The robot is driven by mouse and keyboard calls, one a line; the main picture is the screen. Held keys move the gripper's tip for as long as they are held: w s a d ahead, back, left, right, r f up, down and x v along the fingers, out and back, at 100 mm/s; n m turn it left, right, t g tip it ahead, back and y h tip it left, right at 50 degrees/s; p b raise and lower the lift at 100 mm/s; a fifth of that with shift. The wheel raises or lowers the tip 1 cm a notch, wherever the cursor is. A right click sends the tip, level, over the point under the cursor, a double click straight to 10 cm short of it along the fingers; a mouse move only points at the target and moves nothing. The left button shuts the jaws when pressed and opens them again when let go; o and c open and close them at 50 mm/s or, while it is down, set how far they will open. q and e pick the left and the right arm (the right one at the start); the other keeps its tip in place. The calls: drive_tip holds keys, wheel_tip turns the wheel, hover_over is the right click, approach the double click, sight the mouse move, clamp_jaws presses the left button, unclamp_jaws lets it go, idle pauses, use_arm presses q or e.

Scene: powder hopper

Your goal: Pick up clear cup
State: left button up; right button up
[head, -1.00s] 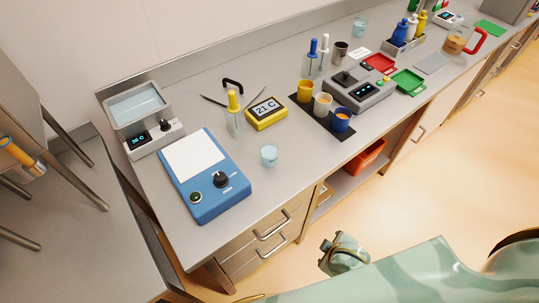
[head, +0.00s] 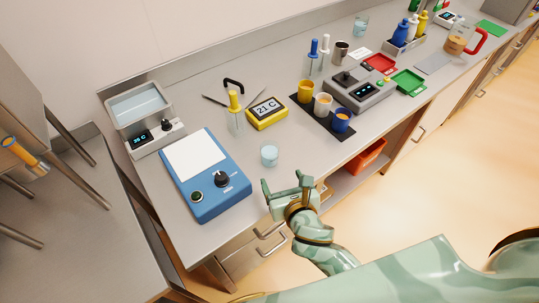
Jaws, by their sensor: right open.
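The clear cup (head: 269,154) stands upright on the grey counter, right of the blue stirrer plate, and looks tinted pale blue. My right gripper (head: 286,184) is open and empty at the counter's front edge, just below and in front of the cup in the picture. Its fingers point toward the counter and do not touch the cup. My left gripper is not in view.
The blue plate device (head: 212,172) stands left of the cup. A yellow timer (head: 266,113) and a bottle with a yellow top (head: 234,112) stand behind it. Colored cups on a black mat (head: 341,136) are to the right. Counter around the cup is clear.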

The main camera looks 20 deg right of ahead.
drive_tip(key=b, duration=0.2)
approach(267, 149)
drive_tip(key=x, duration=0.3)
drive_tip(key=shift+f, duration=0.3)
drive_tip(key=b+x, duration=0.1)
drive_tip(key=x, duration=0.4)
drive_tip(key=shift+w+b, duration=0.3)
drive_tip(key=shift+b, duration=0.1)
drive_tip(key=c, duration=1.1)
drive_tip(key=shift+r, duration=0.15)
